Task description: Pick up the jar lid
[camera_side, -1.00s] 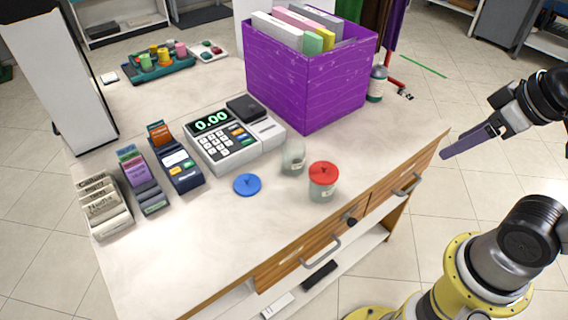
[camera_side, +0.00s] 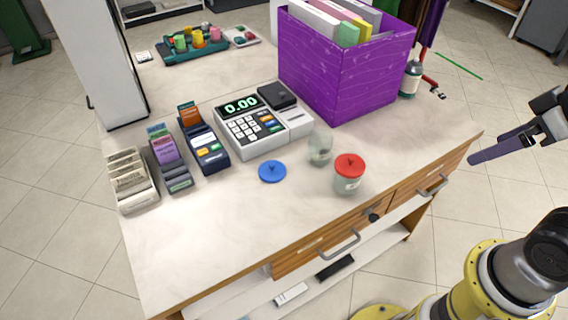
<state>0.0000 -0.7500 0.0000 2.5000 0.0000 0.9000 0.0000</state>
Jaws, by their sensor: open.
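A blue jar lid (camera_side: 272,171) with a small knob lies flat on the counter, left of the jars. A red lid (camera_side: 349,165) sits on a glass jar (camera_side: 347,183). Another glass jar (camera_side: 320,149) stands open behind it, with no lid on it. My gripper (camera_side: 483,156) is open and empty, off the right edge of the counter and well apart from both lids. Its fingers overlap in this view, so the gap between them is hidden.
A cash register (camera_side: 250,130) and card holders (camera_side: 203,146) stand behind and left of the blue lid. A purple box (camera_side: 345,75) of folders stands at the back right. The counter's front left (camera_side: 200,240) is clear.

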